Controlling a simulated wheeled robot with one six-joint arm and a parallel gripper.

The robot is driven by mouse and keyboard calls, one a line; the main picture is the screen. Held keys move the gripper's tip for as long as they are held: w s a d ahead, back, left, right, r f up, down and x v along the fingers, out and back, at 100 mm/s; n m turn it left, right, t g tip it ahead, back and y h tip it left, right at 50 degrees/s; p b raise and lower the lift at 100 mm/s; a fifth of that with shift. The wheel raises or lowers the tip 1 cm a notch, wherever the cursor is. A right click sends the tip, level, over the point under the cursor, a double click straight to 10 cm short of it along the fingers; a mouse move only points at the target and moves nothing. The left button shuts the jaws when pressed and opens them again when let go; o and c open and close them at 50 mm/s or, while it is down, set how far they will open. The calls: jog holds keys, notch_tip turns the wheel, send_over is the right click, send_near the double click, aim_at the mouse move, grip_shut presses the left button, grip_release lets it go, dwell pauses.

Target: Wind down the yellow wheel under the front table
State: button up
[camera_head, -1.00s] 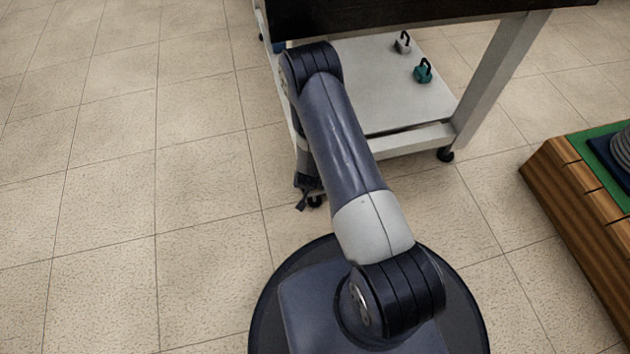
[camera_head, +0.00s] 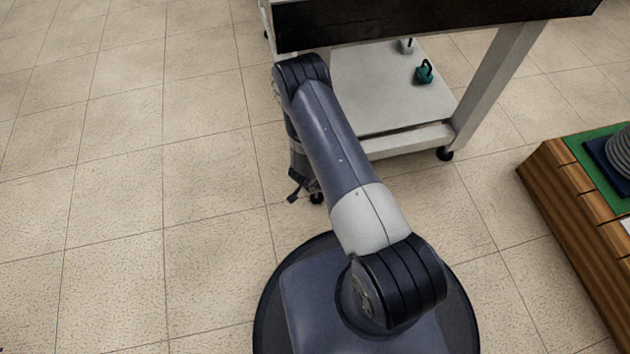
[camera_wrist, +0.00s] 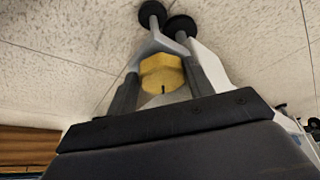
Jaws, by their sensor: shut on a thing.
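The yellow wheel (camera_wrist: 162,74) shows in the wrist view as a faceted knob with a dark mark on its lower edge. My gripper (camera_wrist: 161,80) has one finger on each side of it and is shut on it. The front table (camera_head: 495,80), a white frame with a dark top, stands at the upper middle of the head view. My gripper (camera_head: 297,187) shows there only in part, low beside the table's near left leg. The wheel is hidden in the head view by my arm.
Black casters (camera_wrist: 182,27) stand just beyond the wheel. A teal padlock-shaped thing (camera_head: 425,73) and a grey one (camera_head: 406,45) sit on the table's lower shelf. A wooden platform (camera_head: 575,220) with a green top is at the right. The floor at left is clear.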

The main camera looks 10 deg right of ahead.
jog(key=o, duration=0.7)
jog(key=p+v, duration=0.4)
jog(key=v, duration=0.6)
jog(key=shift+r, duration=0.35)
jog(key=shift+a, duration=0.15)
